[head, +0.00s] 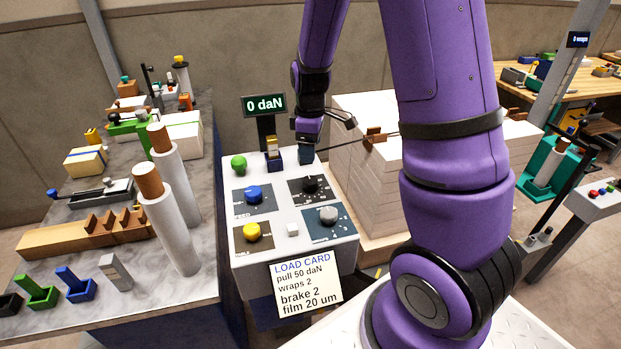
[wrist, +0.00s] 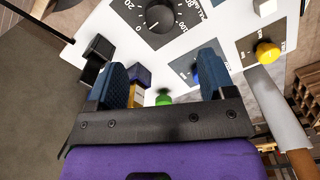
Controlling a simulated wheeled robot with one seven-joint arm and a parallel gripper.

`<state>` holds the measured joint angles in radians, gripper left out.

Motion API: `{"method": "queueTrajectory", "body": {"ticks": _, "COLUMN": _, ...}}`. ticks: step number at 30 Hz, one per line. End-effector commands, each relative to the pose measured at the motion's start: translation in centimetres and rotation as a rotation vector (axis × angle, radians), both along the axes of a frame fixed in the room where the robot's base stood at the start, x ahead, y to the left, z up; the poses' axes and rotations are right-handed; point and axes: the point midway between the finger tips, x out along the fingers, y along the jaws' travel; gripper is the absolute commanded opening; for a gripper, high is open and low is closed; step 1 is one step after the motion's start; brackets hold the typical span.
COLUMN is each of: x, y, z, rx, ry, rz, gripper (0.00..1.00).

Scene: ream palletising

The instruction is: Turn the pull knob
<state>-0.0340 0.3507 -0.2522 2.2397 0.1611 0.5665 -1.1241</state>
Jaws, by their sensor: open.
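The pull knob, which I take to be the black knob (head: 310,184), sits at the upper right of the white panel's (head: 292,263) dials. It shows large in the wrist view (wrist: 160,14), with a numbered scale around it; its top is cut off by the frame edge. The display (head: 264,105) behind the panel reads 0 daN. The load card (head: 305,284) on the panel's front reads pull 50 daN. My gripper (head: 306,150) is over the panel's far edge, beyond the black knob. In the wrist view its blue fingers (wrist: 163,80) are apart, with nothing held between them.
The panel also carries a blue knob (head: 254,194), yellow knob (head: 252,232), grey knob (head: 328,214), green button (head: 239,164) and white button (head: 293,229). A yellow-topped block (head: 272,152) stands beside my gripper. A white stack (head: 365,165) is close on the right.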

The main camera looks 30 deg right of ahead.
Motion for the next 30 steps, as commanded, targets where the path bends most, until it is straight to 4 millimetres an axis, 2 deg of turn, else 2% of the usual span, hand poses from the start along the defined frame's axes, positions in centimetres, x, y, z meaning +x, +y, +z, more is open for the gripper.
{"method": "queueTrajectory", "body": {"ticks": 5, "x": 0.0, "y": 0.0, "z": -1.4, "rx": 0.001, "ry": 0.005, "rz": 0.002, "gripper": 0.76}}
{"method": "queueTrajectory", "body": {"ticks": 15, "x": 0.0, "y": 0.0, "z": -7.0, "rx": 0.001, "ry": 0.005, "rz": 0.0, "gripper": 0.76}}
{"method": "queueTrajectory", "body": {"ticks": 21, "x": 0.0, "y": -0.1, "z": -9.5, "rx": 0.001, "ry": 0.004, "rz": 0.001, "gripper": 0.76}}
{"method": "queueTrajectory", "body": {"ticks": 30, "x": 0.0, "y": 0.0, "z": -10.8, "rx": 0.0, "ry": 0.001, "rz": 0.001, "gripper": 0.76}}
